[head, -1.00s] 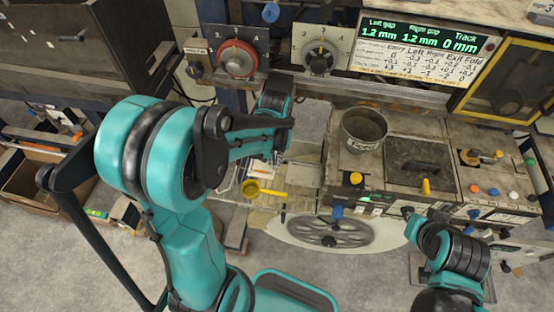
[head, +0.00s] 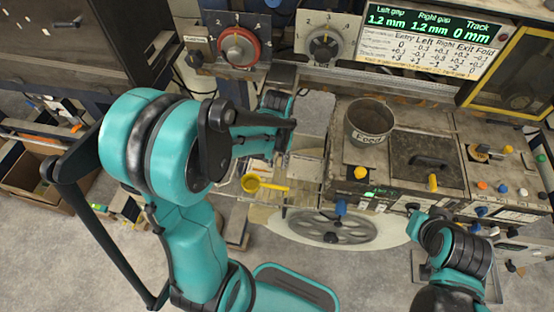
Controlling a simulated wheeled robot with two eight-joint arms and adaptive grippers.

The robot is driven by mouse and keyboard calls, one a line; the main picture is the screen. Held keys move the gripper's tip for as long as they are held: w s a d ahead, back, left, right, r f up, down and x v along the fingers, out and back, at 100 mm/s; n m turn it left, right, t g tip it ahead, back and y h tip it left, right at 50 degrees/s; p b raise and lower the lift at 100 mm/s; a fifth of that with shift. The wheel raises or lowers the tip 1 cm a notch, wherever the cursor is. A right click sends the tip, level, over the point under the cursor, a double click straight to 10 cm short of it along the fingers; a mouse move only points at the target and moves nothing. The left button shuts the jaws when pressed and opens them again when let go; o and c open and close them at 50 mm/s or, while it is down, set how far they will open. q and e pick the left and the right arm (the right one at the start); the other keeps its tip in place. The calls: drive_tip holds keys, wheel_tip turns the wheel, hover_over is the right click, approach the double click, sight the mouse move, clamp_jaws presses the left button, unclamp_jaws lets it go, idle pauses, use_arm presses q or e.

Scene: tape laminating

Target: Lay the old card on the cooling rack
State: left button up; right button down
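My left arm reaches in over the left end of the machine. Its gripper (head: 272,160) points down beside a pale tray-like area, partly hidden by my own wrist; I cannot tell its finger opening or whether it holds anything. A wire-framed rack (head: 228,190), possibly the cooling rack, lies below and left of it, partly behind my arm. A pale piece (head: 257,168) there may be a card, but it is too small to be sure. My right arm's end (head: 413,208) is at the machine's front edge; its fingers are too small to read.
A yellow scoop (head: 265,185) lies beside the rack area. A metal pot (head: 368,122) labelled Feed stands on the machine (head: 350,185). A spoked wheel (head: 335,228) is below its front. Dials (head: 325,44) and a display (head: 432,35) stand behind. A carton (head: 30,175) is at left.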

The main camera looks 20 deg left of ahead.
use_arm(q)
drive_tip(key=shift+r, duration=0.3)
wheel_tip(320, 180, up, 12)
drive_tip(key=f+p, duration=0.1)
drive_tip(key=p, duration=0.3)
drive_tip(key=s+d+r+m+t, duration=0.2)
drive_tip(key=s+d+r+t, duration=0.1)
drive_tip(key=s+r+t, duration=0.2)
drive_tip(key=shift+s+d+m+t, duration=0.3)
drive_tip(key=shift+s+m+t, duration=0.1)
drive_tip(key=shift+s+t, duration=0.9)
drive_tip(key=shift+s+r, duration=0.1)
